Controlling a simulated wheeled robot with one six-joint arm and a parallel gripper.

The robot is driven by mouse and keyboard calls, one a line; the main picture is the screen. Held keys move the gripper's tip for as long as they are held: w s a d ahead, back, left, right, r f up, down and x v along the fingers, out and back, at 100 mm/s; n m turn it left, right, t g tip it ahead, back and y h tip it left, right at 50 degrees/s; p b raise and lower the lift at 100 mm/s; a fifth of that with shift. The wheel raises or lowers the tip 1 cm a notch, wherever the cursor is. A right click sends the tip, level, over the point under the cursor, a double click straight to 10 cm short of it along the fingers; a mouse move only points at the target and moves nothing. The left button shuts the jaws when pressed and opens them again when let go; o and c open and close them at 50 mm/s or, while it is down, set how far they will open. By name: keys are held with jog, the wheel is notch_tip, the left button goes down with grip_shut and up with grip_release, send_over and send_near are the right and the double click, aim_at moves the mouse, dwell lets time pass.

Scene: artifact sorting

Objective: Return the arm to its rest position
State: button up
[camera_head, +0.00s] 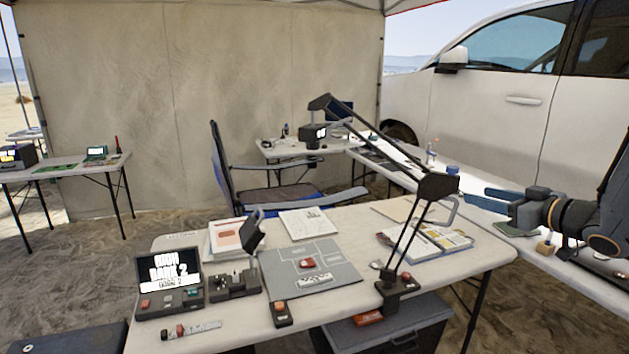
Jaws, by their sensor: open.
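My gripper (487,200) reaches in from the right edge, with part of my arm behind it. Its two blue-tipped fingers point left and stand apart, with nothing seen between them.
A black desk lamp (411,228) rises from the near table. A grey mat (340,287) with a red piece (307,263), papers and small devices lie there. A folding chair (222,165) stands behind. A white car (475,110) is at the right.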

jog(key=s+a+f+m+g+h, duration=0.2)
jog(key=a+f+m+g+h, duration=0.25)
jog(key=a+f+h, duration=0.4)
jog(key=s+a+f+g+y, duration=0.1)
jog(key=s+a+f+g, duration=0.2)
jog(key=s, duration=0.4)
jog(key=s+a+f+g+b, duration=0.1)
jog(key=s+a+f+g, duration=0.2)
jog(key=s+a, duration=0.2)
jog(key=s+a+f+g+y, duration=0.1)
jog(key=s+a+f+g, duration=0.2)
jog(key=s, duration=0.6)
jog(key=shift+s+a+f+m+y+b, duration=0.4)
jog(key=shift+a+f, duration=0.2)
jog(key=shift+a, duration=0.35)
